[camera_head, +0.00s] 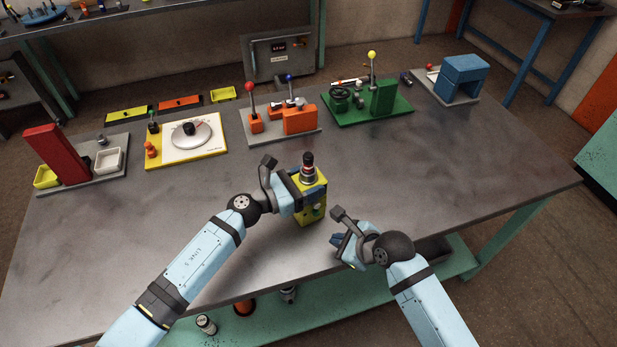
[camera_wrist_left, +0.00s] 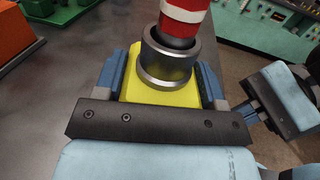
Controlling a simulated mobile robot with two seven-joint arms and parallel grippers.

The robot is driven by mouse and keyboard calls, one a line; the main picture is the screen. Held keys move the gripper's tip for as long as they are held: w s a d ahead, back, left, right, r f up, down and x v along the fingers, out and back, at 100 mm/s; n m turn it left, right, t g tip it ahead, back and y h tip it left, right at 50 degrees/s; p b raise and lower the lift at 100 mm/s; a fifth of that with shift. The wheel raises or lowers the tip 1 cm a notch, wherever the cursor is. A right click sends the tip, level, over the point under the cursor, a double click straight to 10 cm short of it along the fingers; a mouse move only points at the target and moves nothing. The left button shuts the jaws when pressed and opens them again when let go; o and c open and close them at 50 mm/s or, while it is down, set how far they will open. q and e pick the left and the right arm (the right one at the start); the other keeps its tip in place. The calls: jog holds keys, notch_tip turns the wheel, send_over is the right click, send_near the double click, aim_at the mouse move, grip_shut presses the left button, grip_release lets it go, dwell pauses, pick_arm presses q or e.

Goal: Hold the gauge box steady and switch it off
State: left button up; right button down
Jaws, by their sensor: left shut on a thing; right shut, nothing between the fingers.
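The yellow gauge box (camera_head: 312,208) stands upright near the middle front of the grey table, with a dark round knob or gauge with a red and white band (camera_head: 308,168) on top. Small fittings show on its front face, too small to read. My left gripper (camera_head: 306,181) is shut on the box from the left side. In the left wrist view its blue fingers (camera_wrist_left: 158,85) lie on both sides of the yellow top, by a metal collar (camera_wrist_left: 168,58). My right gripper (camera_head: 340,240) is shut and empty, just right of the box and apart from it.
Along the table's back stand a red block station (camera_head: 57,153), a white dial board (camera_head: 188,136), an orange lever unit (camera_head: 298,120), a green valve unit (camera_head: 385,97) and a blue block (camera_head: 463,72). The table's right part (camera_head: 480,160) is clear.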

pick_arm(q)
jog(key=o, duration=1.2)
jog(key=shift+a, duration=0.1)
